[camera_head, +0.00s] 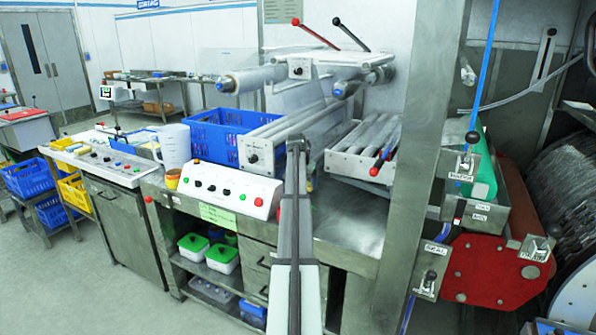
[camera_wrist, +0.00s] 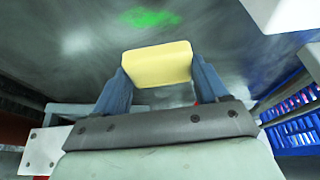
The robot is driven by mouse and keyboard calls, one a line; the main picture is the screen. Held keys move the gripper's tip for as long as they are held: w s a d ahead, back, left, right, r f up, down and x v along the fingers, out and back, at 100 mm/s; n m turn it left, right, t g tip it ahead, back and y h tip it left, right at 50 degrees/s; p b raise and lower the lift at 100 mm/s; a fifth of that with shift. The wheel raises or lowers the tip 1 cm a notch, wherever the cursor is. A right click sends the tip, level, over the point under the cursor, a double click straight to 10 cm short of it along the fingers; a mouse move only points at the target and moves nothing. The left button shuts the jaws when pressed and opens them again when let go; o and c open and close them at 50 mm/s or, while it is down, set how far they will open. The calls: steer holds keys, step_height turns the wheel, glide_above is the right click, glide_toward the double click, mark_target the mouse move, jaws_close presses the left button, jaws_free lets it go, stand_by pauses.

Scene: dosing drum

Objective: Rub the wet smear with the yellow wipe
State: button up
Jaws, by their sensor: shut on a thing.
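The yellow wipe (camera_wrist: 158,62) is a pale yellow block between the two blue fingers of my gripper (camera_wrist: 160,76) in the wrist view. My gripper is shut on it. A bright green wet smear (camera_wrist: 149,17) shows on a grey metal surface (camera_wrist: 235,45) near the top of the wrist view, beyond the wipe. A gap of bare surface shows in the picture between wipe and smear; whether the wipe touches the surface I cannot tell. In the head view my arm hides the wipe, and I cannot make out the smear.
In the head view, a blue crate (camera_head: 212,138), a clear jug (camera_head: 175,146) and a control box (camera_head: 222,190) with buttons stand left of my arm. Bare steel bench (camera_head: 345,232) shows right of my arm.

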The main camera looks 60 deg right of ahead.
steer(key=shift+w+a+f+n+t, duration=0.15)
steer(key=shift+w+f+n+t, duration=0.35)
steer(key=shift+n, duration=0.5)
steer(key=shift+w+n, duration=0.45)
steer(key=shift+n, duration=0.05)
steer(key=shift+w+r+n+t+y, duration=0.15)
steer(key=shift+w+n+t, duration=0.25)
steer(key=shift+n, duration=0.65)
steer(key=shift+w+r+n+t+y, duration=0.1)
steer(key=shift+w+n+t+y, duration=0.25)
steer(key=shift+n, duration=0.65)
steer(key=shift+w+r+n+t+y, duration=0.1)
steer(key=shift+w+n+t, duration=0.35)
steer(key=shift+n, duration=0.6)
steer(key=shift+f, duration=0.1)
